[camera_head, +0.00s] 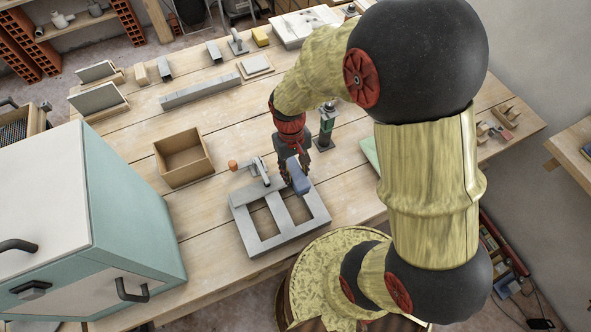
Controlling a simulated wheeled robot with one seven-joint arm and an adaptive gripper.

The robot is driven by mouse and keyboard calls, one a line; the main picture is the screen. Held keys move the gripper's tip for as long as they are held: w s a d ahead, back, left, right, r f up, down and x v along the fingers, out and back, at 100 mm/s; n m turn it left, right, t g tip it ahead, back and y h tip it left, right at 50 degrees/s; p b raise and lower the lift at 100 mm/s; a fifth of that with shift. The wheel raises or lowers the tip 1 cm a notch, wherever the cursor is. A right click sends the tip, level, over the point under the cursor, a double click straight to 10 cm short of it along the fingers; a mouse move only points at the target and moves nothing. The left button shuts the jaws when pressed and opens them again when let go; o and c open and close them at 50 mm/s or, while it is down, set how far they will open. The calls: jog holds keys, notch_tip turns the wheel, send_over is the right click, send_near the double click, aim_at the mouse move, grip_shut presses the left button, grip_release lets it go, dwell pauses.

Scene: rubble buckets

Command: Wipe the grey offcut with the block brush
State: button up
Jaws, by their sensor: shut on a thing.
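My gripper (293,165) points down over the table and is shut on a blue-grey block (299,181), which looks like the block brush. The block is at the upper right part of a grey frame (246,230) with two openings. Whether it touches the frame I cannot tell. A grey bar-like piece (262,188) lies along the frame's upper edge, left of the block. It may be the grey offcut, but the view is too small to be sure. My gripper hides part of that area.
An open wooden box (159,156) is further left. A dark post-like tool (325,128) stands close right of my gripper. A teal-and-white cabinet (130,215) fills the left. A long grey bar (200,92) lies further back.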

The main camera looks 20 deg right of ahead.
notch_tip(320, 180, down, 6)
jog(key=b, duration=0.3)
jog(key=w, duration=0.5)
jog(key=shift+r+p, duration=0.25)
jog(key=shift+p, duration=0.1)
jog(key=shift+w, duration=1)
jog(key=shift+f, duration=0.65)
jog(key=s, duration=0.5)
jog(key=shift+f+p, duration=0.2)
jog(key=shift+p, duration=0.1)
jog(key=shift+c, duration=0.7)
